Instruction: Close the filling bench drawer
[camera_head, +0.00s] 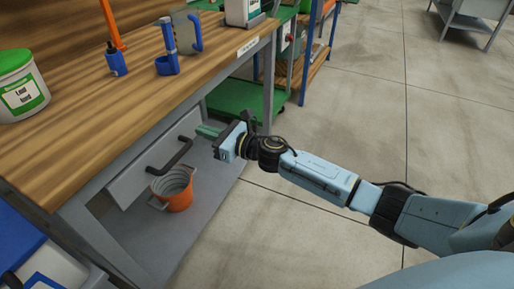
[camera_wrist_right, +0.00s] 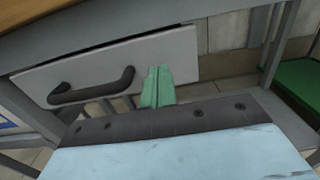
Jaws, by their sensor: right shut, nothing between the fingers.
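The filling bench drawer has a grey front (camera_head: 133,181) with a dark bar handle (camera_head: 172,158), below the wooden top of the bench (camera_head: 130,95). In the right wrist view the drawer front (camera_wrist_right: 160,58) fills the upper left, with its handle (camera_wrist_right: 92,88) at the left. My right gripper (camera_head: 208,131) is shut and empty, at the right end of the drawer front. Its green fingers (camera_wrist_right: 157,87) overlap the lower right part of the front in the wrist view; I cannot tell whether they touch it. My left gripper is out of view.
An orange bucket (camera_head: 174,188) stands on the grey lower shelf (camera_head: 205,205) under the drawer. A labelled tub (camera_head: 20,88) and blue holders (camera_head: 166,62) stand on the bench top. A green cart (camera_head: 240,100) is beyond the bench.

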